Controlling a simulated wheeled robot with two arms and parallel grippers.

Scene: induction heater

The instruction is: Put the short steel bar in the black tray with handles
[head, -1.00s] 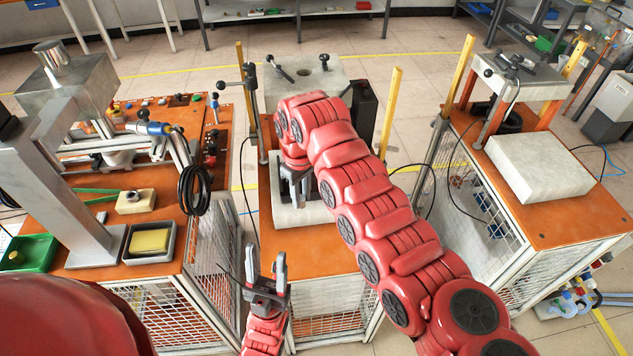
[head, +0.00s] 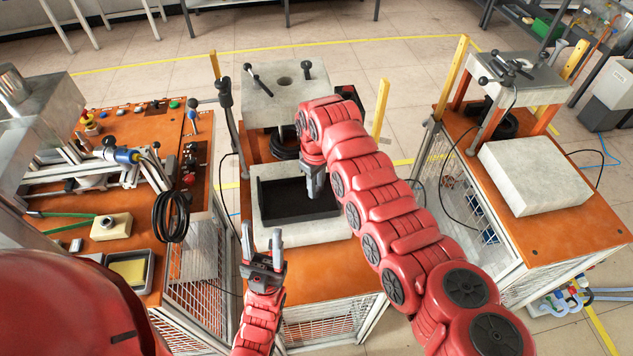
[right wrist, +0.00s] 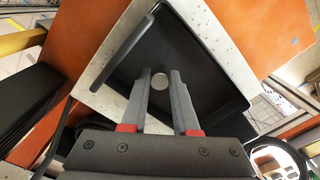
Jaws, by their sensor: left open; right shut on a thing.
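The black tray with handles (head: 281,204) lies on a pale block on the middle bench. In the right wrist view, its dark floor (right wrist: 205,55) and one raised handle (right wrist: 122,52) show. My right gripper (head: 314,190) is over the right part of the tray, pointing down. In the right wrist view, it (right wrist: 162,80) is shut on the short steel bar (right wrist: 159,81), of which only a round, bright end shows between the fingertips. I cannot tell whether the bar touches the tray floor.
A pale block with a hole (head: 285,95) stands behind the tray. Yellow posts (head: 382,108) flank the middle bench. The left bench holds a coiled black cable (head: 171,215) and a grey tray with a yellow block (head: 130,270). A pale slab (head: 535,175) lies on the right bench.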

